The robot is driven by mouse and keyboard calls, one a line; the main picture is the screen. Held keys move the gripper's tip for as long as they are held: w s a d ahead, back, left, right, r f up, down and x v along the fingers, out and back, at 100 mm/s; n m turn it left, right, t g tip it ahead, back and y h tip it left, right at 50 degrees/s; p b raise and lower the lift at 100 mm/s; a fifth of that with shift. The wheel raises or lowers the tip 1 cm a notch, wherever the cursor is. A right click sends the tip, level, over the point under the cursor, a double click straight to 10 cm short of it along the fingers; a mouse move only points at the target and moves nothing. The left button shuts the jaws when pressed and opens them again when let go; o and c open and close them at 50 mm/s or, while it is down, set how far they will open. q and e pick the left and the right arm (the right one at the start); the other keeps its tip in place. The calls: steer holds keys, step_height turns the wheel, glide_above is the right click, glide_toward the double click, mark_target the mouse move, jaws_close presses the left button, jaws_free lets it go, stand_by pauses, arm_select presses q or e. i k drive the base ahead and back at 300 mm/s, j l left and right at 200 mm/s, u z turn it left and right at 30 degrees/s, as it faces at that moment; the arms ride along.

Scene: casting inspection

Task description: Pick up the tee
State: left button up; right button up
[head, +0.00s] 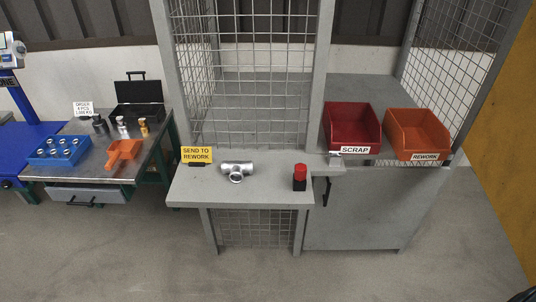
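The tee (237,171) is a shiny silver metal pipe fitting. It lies on the grey shelf (215,194) in front of the wire mesh cage, with one branch pointing toward me. Nothing touches or covers it. Neither of my grippers shows in the head view.
A yellow "SEND TO REWORK" sign (197,154) stands left of the tee and a red-topped black object (299,177) stands right. A red SCRAP bin (352,126) and an orange REWORK bin (417,133) sit further right. A workbench (93,163) with a blue block, orange scoop and black case is left.

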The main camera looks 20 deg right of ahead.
mark_target(236, 169)
steer(key=i+l, duration=0.1)
steer(key=l, duration=0.95)
steer(key=i+l, duration=0.15)
steer(key=l, duration=0.35)
